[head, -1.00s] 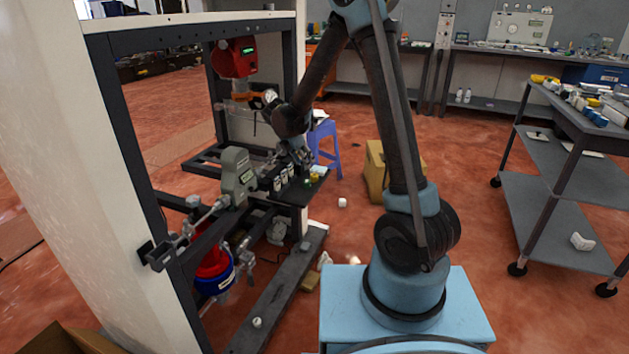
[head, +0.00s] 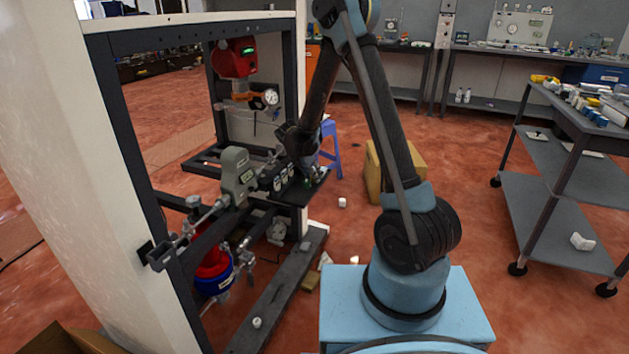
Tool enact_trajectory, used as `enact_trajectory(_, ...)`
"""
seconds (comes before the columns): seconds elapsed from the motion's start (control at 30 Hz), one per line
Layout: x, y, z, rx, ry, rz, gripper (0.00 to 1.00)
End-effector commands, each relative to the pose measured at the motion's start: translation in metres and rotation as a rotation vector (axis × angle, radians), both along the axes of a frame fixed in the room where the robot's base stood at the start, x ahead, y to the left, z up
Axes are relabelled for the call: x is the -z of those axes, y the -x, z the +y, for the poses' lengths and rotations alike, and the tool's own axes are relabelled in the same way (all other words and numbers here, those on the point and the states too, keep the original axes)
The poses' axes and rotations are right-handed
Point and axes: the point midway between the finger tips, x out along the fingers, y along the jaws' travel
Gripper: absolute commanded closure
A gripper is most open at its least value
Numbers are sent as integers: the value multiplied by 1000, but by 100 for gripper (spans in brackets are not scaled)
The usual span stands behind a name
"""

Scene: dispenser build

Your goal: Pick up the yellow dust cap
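My gripper (head: 314,178) is low over the right end of the small black shelf (head: 290,196) on the frame. It is small and dark here, and I cannot see whether its fingers are open or shut. The yellow dust cap does not show now; the gripper covers the part of the shelf where a small yellow piece showed earlier. I cannot tell whether the gripper touches it.
Several dark-and-white parts (head: 281,178) stand on the shelf left of my gripper. A grey valve body (head: 238,176) is beside them. A blue stool (head: 331,150) stands behind. A cardboard box (head: 374,172) and small white pieces (head: 342,202) are on the floor.

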Motion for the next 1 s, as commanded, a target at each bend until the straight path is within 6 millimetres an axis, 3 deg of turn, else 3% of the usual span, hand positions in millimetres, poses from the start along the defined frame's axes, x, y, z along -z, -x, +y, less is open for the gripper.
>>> enact_trajectory(0.23, 2, -1, -1, 0, 0, 0, 62)
enact_trajectory(0.33, 2, -1, -1, 0, 0, 0, 81)
enact_trajectory(0.77, -1, -1, -1, 0, 0, 0, 82)
enact_trajectory(1.0, -28, 0, -1, 0, 0, 0, 82)
